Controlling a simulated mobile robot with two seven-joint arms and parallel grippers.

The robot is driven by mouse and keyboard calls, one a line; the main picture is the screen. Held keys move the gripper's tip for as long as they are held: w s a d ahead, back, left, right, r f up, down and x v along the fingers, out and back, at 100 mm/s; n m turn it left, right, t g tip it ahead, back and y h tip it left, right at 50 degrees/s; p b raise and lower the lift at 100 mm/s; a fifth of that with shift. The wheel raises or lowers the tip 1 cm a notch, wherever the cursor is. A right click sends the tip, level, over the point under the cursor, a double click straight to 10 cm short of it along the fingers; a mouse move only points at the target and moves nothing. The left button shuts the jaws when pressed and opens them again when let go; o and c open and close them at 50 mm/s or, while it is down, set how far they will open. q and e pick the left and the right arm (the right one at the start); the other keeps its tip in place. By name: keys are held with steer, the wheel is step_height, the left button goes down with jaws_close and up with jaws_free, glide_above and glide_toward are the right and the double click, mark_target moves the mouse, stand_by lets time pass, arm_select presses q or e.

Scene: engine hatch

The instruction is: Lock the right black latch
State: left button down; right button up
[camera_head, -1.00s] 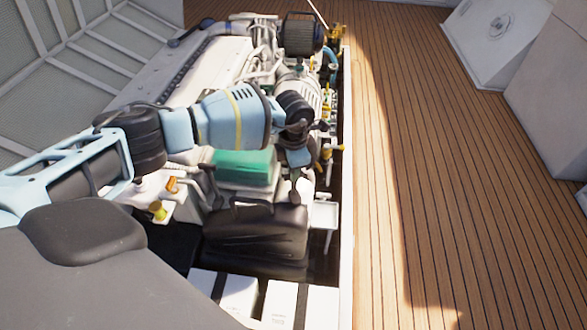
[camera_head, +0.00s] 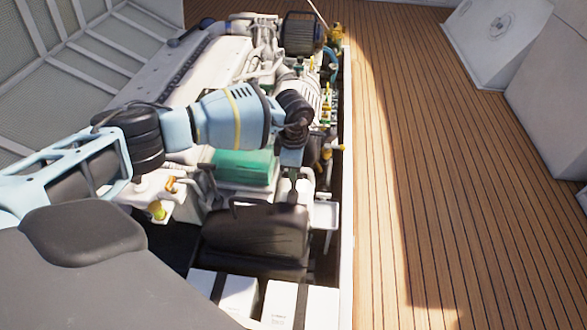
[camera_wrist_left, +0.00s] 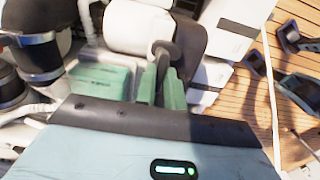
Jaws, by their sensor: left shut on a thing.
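My left gripper (camera_head: 293,192) reaches down at the near right end of the engine bay, beside the dark case (camera_head: 255,232). In the left wrist view its narrow green fingers (camera_wrist_left: 162,88) are closed around a small dark piece with a rounded end (camera_wrist_left: 164,48), which looks like the black latch. The piece stands against the dark case, which also shows in the wrist view (camera_wrist_left: 190,30). The fingers hide part of it, and I cannot tell whether it is locked. My right gripper is not in view.
A green box (camera_head: 245,168) lies just behind the dark case. White boxes (camera_head: 240,295) stand in front of it. The engine (camera_head: 215,65) fills the bay behind. The bay's white edge (camera_head: 347,200) runs along the right, with clear wooden deck (camera_head: 440,200) beyond.

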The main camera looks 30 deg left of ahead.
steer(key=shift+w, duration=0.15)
arm_select(q)
steer(key=c, duration=1.5)
jaws_free()
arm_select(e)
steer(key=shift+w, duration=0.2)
